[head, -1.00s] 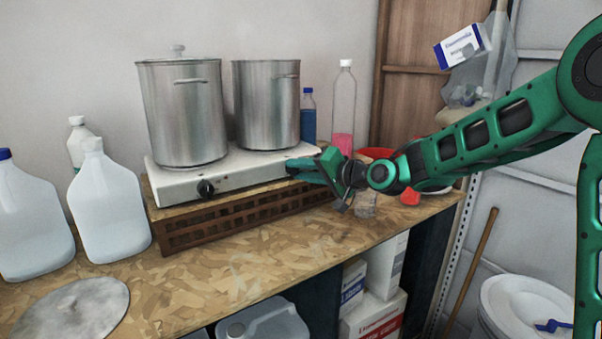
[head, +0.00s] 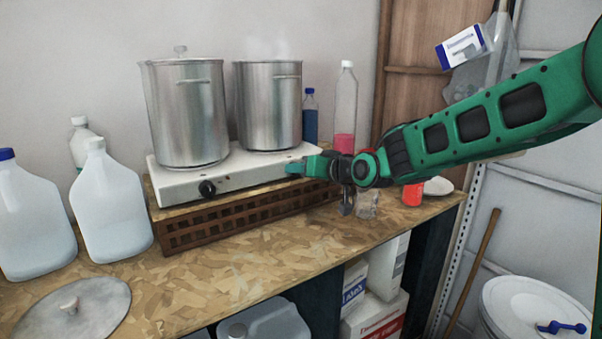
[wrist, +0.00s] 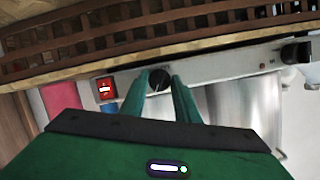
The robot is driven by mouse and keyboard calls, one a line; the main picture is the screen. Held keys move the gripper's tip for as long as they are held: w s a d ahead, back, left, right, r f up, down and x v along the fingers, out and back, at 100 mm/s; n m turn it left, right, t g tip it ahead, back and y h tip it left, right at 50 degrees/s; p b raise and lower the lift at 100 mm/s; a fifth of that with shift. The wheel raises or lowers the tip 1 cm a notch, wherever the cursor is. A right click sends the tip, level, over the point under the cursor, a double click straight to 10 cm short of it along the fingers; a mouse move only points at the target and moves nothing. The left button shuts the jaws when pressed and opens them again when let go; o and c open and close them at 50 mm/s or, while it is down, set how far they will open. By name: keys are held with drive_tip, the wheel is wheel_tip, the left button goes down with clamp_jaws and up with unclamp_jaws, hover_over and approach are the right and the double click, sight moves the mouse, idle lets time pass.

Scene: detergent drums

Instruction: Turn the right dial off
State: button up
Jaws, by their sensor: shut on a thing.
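The white two-burner hot plate (head: 180,186) stands on a brown lattice crate on the bench. My gripper (head: 292,169) is at the right end of its front panel, and hides the right dial in the head view. The wrist view, which is upside down, shows the black right dial (wrist: 159,80) between my two green fingertips, with my gripper (wrist: 160,88) shut on it. The left dial (head: 207,188) is black and free; it also shows in the wrist view (wrist: 296,53). A red switch (wrist: 105,89) sits beside the right dial.
A lidded steel pot (head: 188,115) and an open steel pot (head: 268,105), with faint steam above it, stand on the burners. Bottles (head: 345,105) and a glass jar (head: 367,204) are near my wrist. White jugs (head: 112,205) stand left. The bench front is mostly clear.

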drive_tip(key=shift+s+f+n+t+h, duration=0.15)
drive_tip(key=shift+n+t+h, duration=0.25)
drive_tip(key=shift+n, duration=0.65)
drive_tip(key=shift+w+f+n+t+h, duration=0.15)
drive_tip(key=shift+n+h, duration=0.35)
drive_tip(key=shift+n, duration=0.55)
drive_tip(key=o, duration=1)
drive_tip(key=shift+o, duration=0.2)
drive_tip(key=shift+r, duration=0.15)
drive_tip(key=shift+s, duration=0.1)
drive_tip(key=v, duration=1)
drive_tip(key=shift+s, duration=0.3)
drive_tip(key=shift+d, duration=0.1)
